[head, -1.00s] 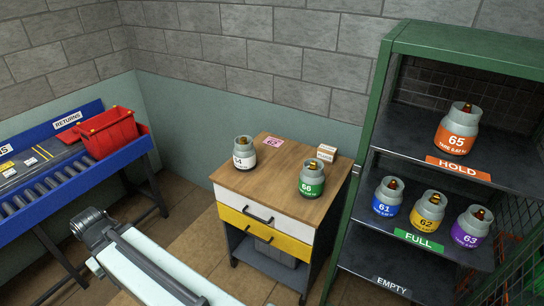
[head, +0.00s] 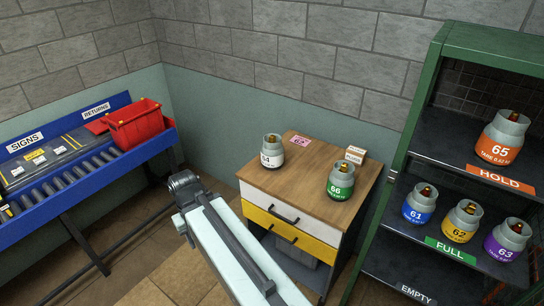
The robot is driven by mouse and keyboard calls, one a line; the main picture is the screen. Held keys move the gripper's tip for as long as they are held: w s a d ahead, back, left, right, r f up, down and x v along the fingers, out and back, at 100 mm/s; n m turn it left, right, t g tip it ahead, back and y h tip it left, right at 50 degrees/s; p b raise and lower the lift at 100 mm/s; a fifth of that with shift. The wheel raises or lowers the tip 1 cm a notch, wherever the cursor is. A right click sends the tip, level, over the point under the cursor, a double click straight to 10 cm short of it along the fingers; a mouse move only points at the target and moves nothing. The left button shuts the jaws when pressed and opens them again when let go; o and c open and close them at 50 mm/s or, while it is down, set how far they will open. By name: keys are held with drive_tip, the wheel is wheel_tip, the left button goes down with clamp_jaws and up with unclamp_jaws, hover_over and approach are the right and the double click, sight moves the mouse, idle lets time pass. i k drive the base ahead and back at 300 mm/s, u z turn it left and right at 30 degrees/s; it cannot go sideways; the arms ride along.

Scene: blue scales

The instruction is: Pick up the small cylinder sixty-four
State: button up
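The small cylinder sixty-four (head: 272,153) stands upright on the left part of the wooden cabinet top (head: 296,178). It is grey with a white label band, and only part of its number faces the camera. My gripper (head: 184,180) is at the far end of my pale arm, left of the cabinet and apart from the cylinder. Its fingers are too small and dark to tell whether they are open or shut.
Green-banded cylinder 66 (head: 340,182) stands on the cabinet's right, near a pink tag (head: 300,140) and small box (head: 355,154). A green shelf (head: 408,130) holds several cylinders at right. A blue roller conveyor (head: 80,187) with a red bin (head: 136,125) stands left.

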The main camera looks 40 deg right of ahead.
sight(272, 151)
drive_tip(key=z, duration=0.05)
drive_tip(key=i, duration=1.65)
drive_tip(key=u, duration=0.05)
